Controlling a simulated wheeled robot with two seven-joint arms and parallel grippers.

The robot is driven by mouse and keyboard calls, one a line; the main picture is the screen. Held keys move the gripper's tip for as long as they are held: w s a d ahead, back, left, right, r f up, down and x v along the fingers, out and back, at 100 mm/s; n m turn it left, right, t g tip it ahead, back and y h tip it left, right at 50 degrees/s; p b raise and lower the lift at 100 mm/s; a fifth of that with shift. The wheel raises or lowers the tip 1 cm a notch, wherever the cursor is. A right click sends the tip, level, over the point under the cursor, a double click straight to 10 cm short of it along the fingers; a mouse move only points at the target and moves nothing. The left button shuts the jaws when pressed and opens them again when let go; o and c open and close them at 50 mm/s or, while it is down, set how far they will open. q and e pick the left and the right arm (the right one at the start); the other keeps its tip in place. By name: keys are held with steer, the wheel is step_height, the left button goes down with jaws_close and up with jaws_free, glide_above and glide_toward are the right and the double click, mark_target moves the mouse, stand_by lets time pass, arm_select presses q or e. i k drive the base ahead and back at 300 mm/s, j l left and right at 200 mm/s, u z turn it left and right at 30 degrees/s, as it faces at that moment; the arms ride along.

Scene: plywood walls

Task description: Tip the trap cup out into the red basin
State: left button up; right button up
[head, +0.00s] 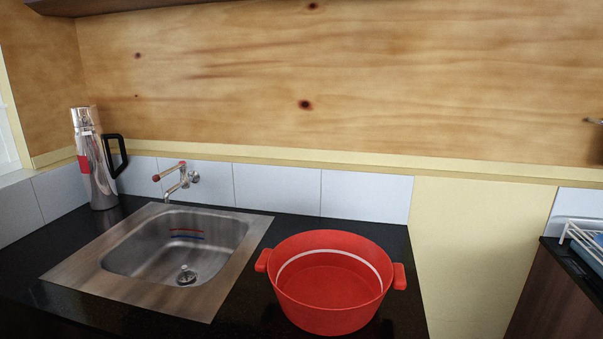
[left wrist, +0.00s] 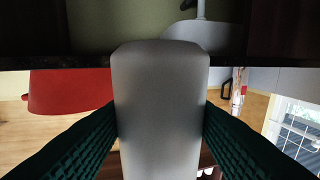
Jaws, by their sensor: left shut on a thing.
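In the left wrist view, which looks upside down, my left gripper (left wrist: 160,128) is shut on a pale grey cylinder, the trap cup (left wrist: 160,95). Its dark green ribbed fingers press on both sides of it. The cup's contents are not visible. The red basin (head: 325,308) stands on the dark counter right of the sink in the head view, with a handle on each side and a pale line around its inner wall. It also shows in the left wrist view (left wrist: 70,92), left of the cup and apart from it. Neither gripper shows in the head view.
A steel sink (head: 255,247) with a wall tap (head: 180,178) is left of the basin. A steel flask (head: 97,165) stands at the back left. A dish rack (head: 587,240) is at the far right. The sink's underside (left wrist: 205,36) shows in the left wrist view.

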mark_target(330, 283)
steer(key=j+z, duration=0.15)
steer(key=z, duration=0.25)
steer(key=k+z, duration=0.15)
steer(key=z, duration=0.25)
steer(key=k+j+z, duration=0.1)
steer(key=z, duration=0.25)
